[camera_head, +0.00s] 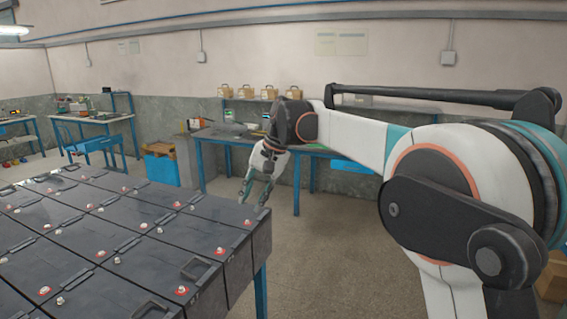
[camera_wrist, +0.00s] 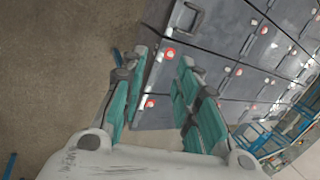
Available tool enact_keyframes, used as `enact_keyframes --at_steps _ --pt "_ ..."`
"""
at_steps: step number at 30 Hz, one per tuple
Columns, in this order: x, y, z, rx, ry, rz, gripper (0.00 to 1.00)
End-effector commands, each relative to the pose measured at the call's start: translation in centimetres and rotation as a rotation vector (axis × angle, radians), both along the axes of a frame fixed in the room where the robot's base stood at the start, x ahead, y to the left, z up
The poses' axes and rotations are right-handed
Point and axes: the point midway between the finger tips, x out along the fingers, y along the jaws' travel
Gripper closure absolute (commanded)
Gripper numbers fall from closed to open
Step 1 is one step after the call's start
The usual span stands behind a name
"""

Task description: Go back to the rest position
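My gripper (camera_head: 256,190) hangs at the end of my arm, beside the far right corner of the battery block in the head view. In the wrist view its teal fingers (camera_wrist: 158,95) are spread apart, with a gap between them. The dark grey batteries (camera_head: 215,238) stand in rows on a blue-legged table, with red and silver terminals on top. In the wrist view, batteries (camera_wrist: 230,35) lie beyond the fingers, and a corner battery shows in the gap. Nothing is held between the fingers.
A blue-legged workbench (camera_head: 225,137) with small boxes above it stands behind my gripper. A blue bin (camera_head: 161,168) is at its left. Another blue bench (camera_head: 92,118) stands farther left. The floor (camera_head: 325,255) right of the batteries is clear.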

Motion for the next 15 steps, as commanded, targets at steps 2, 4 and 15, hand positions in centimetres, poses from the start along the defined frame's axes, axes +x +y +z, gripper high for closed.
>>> enact_keyframes --at_steps 2,4,15 --pt "-1.7 -2.2 0.9 -0.015 -0.037 0.0 0.71" --pt "-3.0 -4.1 1.6 -0.03 -0.071 0.003 0.71" --pt "-12.0 -13.1 2.7 -0.125 -0.246 0.023 0.71"
